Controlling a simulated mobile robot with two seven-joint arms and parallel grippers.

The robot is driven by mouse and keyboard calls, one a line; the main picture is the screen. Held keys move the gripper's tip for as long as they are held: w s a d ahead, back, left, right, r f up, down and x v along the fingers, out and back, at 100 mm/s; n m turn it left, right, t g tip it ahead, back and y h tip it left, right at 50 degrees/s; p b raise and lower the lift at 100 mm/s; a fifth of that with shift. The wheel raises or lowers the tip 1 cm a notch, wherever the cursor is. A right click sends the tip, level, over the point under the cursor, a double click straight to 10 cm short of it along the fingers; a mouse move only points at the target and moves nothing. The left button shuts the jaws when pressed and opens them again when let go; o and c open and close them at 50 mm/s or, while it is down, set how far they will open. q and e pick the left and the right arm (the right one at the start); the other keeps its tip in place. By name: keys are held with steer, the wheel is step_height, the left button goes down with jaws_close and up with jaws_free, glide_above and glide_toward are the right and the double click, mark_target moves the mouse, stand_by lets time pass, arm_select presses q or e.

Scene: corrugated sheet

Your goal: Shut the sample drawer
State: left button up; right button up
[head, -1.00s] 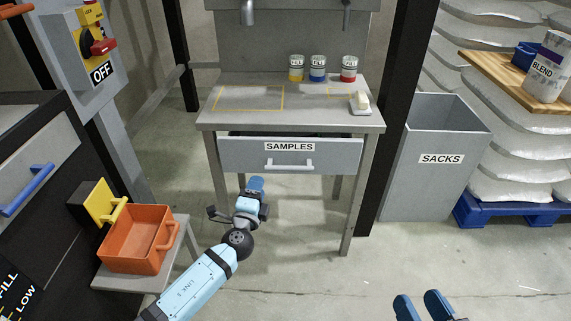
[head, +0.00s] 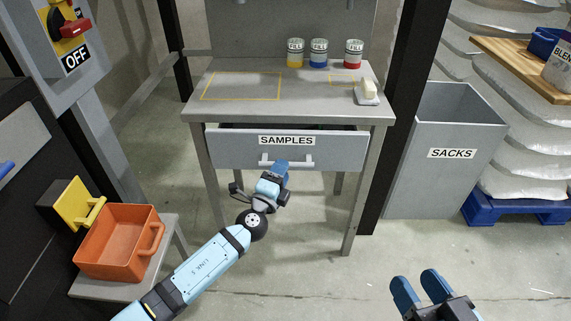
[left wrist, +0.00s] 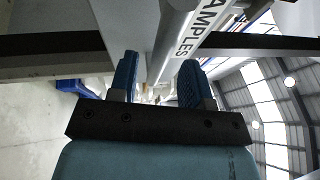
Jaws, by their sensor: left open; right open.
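The sample drawer (head: 230,150) is a grey front marked SAMPLES under the grey bench. It stands pulled out a little, with a dark gap along its top edge. Its pale bar handle (head: 272,160) is partly covered by my left gripper (head: 281,165), which is open at the handle. In the left wrist view the handle (left wrist: 174,38) runs between the two blue fingers of my left gripper (left wrist: 158,80), with the drawer label beside it. I cannot tell whether the fingers touch the handle. My right gripper (head: 420,288) is open and empty, low at the right, away from the bench.
On the bench top (head: 300,98) stand yellow, blue and red-banded jars (head: 319,54) and a white-handled object (head: 367,92). An orange bin (head: 118,243) sits at lower left. A grey SACKS bin (head: 440,160) stands right of the bench. The floor in front is clear.

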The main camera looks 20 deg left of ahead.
arm_select(q)
steer(key=shift+x, duration=1.6)
steer(key=shift+c, duration=0.2)
